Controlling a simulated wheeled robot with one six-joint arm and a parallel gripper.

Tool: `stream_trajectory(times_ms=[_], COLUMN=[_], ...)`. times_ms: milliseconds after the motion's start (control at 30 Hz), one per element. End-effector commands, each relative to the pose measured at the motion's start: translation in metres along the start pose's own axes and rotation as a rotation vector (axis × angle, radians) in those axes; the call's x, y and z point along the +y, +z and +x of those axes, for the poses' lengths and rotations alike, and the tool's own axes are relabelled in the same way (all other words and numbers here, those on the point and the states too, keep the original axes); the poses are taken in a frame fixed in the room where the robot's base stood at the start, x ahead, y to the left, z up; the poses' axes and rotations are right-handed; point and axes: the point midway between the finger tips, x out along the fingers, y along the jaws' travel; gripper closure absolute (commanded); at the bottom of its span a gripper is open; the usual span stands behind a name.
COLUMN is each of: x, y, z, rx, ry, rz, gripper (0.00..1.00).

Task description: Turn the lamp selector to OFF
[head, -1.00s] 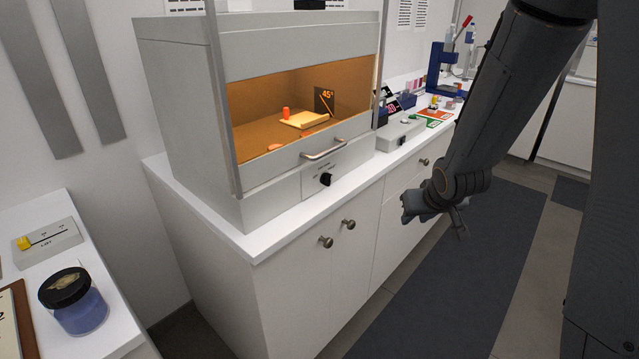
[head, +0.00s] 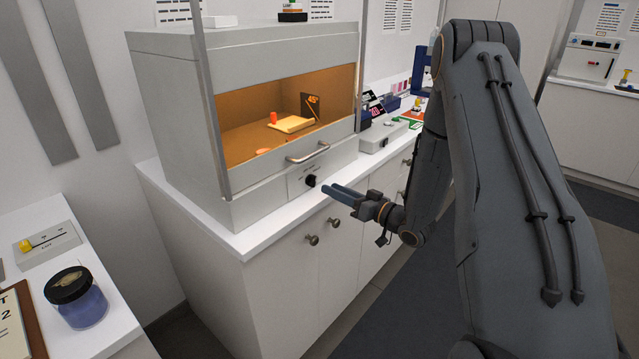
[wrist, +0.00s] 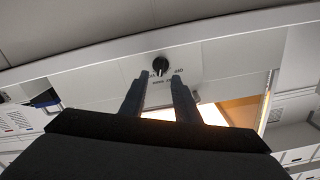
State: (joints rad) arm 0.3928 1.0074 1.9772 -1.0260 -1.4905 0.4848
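The lamp selector is a small black knob (head: 310,181) on the front panel below the viewing booth's window. It also shows in the wrist view (wrist: 160,65), just beyond and between my fingertips, with small labels around it that are too small to read surely. My gripper (head: 340,193) is in front of the panel, a little right of the knob in the head view, its fingers pointing at it. In the wrist view the fingers (wrist: 161,78) are apart with nothing between them. They look clear of the knob. The booth's interior (head: 250,118) is lit orange.
The booth's handle (head: 308,152) juts out above the knob. The white counter (head: 258,238) lies below, with cabinet knobs (head: 312,240) on its front. A grey box (head: 382,134) stands right of the booth. A blue jar (head: 76,297) stands on the left counter.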

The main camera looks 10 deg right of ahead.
Motion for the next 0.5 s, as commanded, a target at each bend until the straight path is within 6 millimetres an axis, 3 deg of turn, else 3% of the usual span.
stream_trajectory(times_ms=[300, 500], x=[-0.003, -0.002], y=[-0.001, 0.000], z=[0.048, 0.060], rx=[-0.001, -0.002], ry=[-0.003, 0.000], rz=[-0.002, -0.001], gripper=[0.71, 0.71])
